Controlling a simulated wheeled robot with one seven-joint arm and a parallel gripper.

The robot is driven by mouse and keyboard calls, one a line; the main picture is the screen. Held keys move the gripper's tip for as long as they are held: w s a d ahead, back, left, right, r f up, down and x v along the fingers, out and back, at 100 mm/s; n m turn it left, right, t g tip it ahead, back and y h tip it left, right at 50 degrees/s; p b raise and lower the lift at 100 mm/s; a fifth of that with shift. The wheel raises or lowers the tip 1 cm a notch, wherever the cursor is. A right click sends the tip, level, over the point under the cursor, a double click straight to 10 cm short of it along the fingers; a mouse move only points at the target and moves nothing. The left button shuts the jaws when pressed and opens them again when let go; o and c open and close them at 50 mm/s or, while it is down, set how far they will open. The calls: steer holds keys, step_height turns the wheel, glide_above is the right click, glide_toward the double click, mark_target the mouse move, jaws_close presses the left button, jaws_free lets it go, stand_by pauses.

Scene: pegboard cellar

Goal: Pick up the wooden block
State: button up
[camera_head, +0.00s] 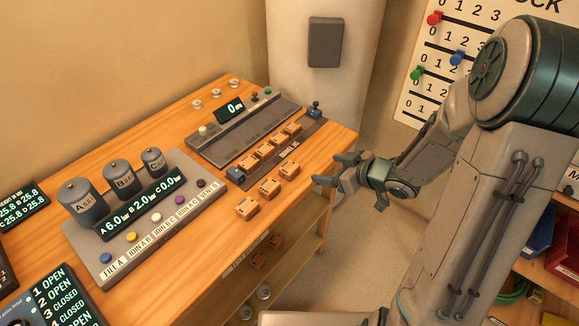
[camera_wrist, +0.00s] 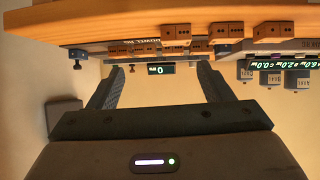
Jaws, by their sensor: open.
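Several small wooden blocks lie on the wooden bench (camera_head: 332,140) in the head view. Three of them, such as the nearest block (camera_head: 247,208), form a row near the bench's front edge. Others, such as one block (camera_head: 264,150), sit in a row along a dark rail (camera_head: 232,173). I cannot tell which one the task means. My gripper (camera_head: 336,171) is open and empty, off the bench's right edge and apart from the blocks. The wrist view is upside down; there my open fingers (camera_wrist: 160,73) have blocks (camera_wrist: 176,32) beyond them.
A panel with grey cylinders (camera_head: 120,178), buttons and a display stands left on the bench. A grey console (camera_head: 240,132) with a small display is behind the blocks. More blocks (camera_head: 258,261) lie on a lower shelf. A pegboard chart (camera_head: 440,60) hangs at right.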

steer(key=y, duration=0.1)
glide_toward(290, 167)
steer(key=x, duration=0.5)
steer(key=shift+w+d+b, duration=0.2)
steer(key=shift+w+b, duration=0.1)
steer(key=shift+b, duration=0.05)
steer(key=shift+s+a+x, duration=0.1)
steer(key=shift+s+x, duration=0.05)
steer(key=shift+x, duration=1.2)
steer(key=shift+s+a+x, duration=0.15)
steer(key=shift+x, duration=1.15)
steer(key=shift+c, duration=0.3)
steer(key=c, duration=1)
